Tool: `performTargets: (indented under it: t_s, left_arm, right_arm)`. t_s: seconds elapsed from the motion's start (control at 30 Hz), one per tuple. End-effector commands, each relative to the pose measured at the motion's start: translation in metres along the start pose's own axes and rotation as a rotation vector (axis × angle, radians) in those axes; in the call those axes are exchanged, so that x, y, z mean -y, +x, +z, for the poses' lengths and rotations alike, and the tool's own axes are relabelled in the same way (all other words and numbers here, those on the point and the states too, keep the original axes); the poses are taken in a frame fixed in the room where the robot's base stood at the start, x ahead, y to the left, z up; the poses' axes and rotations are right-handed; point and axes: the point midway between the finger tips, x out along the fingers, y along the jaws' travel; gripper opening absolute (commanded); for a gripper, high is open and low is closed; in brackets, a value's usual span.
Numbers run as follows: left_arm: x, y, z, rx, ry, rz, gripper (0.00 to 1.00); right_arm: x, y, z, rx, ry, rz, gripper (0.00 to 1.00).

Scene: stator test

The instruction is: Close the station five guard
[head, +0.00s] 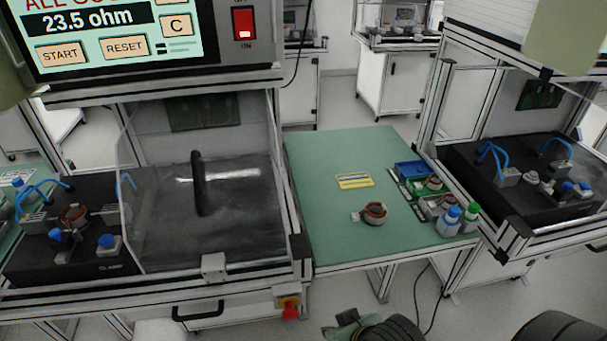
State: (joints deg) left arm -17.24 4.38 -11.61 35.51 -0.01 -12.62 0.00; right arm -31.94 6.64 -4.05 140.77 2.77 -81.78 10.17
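A clear guard panel (240,225) with an upright black handle (199,184) stands at the front of the left test station. It spans the right part of that station's bay, with its left edge just right of the fixture. The fixture (62,235), with a copper-wound stator (74,216) and blue hoses, shows to the left without the panel in front. No station number is readable, so I cannot tell which station is five. Dark rounded parts, probably mine, show at the bottom edge.
A display (110,40) reading 23.5 ohm hangs above the left station. A green table (335,235) holds a stator (375,213), a yellow item (354,181), bins and bottles. Another station (520,180) stands right. A red emergency knob (289,312) sits below the left station.

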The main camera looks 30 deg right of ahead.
Motion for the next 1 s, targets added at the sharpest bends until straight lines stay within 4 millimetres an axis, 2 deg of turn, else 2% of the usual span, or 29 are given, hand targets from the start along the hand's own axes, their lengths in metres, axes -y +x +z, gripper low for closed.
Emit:
performTargets:
  t_s: [0.03,0.17,0.27,0.4,0.5,0.6,0.7,0.87,1.0]
  left_arm:
    - [0.001,0.001,0.0,0.0,0.0,-0.001,0.0]
    - [0.003,0.001,0.0,0.0,0.0,-0.003,0.0]
    - [0.003,0.0,0.0,0.0,-0.001,-0.004,0.0]
    - [0.004,0.0,0.0,-0.001,-0.002,-0.005,0.0]
    - [0.004,0.0,0.0,-0.001,-0.002,-0.005,0.0]
    - [0.004,0.0,0.0,-0.001,-0.002,-0.005,0.0]
    - [0.004,0.0,0.0,-0.001,-0.002,-0.005,0.0]
    - [0.004,-0.003,-0.001,-0.001,-0.002,-0.005,0.0]
    - [0.004,-0.009,-0.002,-0.001,-0.002,-0.005,0.0]
  right_arm:
    - [-0.002,-0.004,-0.021,-0.074,0.1,-0.017,0.0]
    - [-0.009,-0.019,-0.079,-0.273,0.381,-0.096,0.0]
    - [-0.019,-0.038,-0.127,-0.437,0.62,-0.2,0.0]
    - [-0.04,-0.081,-0.19,-0.661,0.957,-0.417,0.0]
    - [-0.056,-0.113,-0.221,-0.777,1.143,-0.583,0.0]
    - [-0.067,-0.139,-0.24,-0.852,1.262,-0.718,0.0]
    - [-0.074,-0.153,-0.248,-0.887,1.325,-0.798,0.0]
    - [-0.076,-0.155,-0.259,-0.898,1.346,-0.828,0.0]
    - [-0.076,-0.148,-0.278,-0.897,1.343,-0.827,0.0]
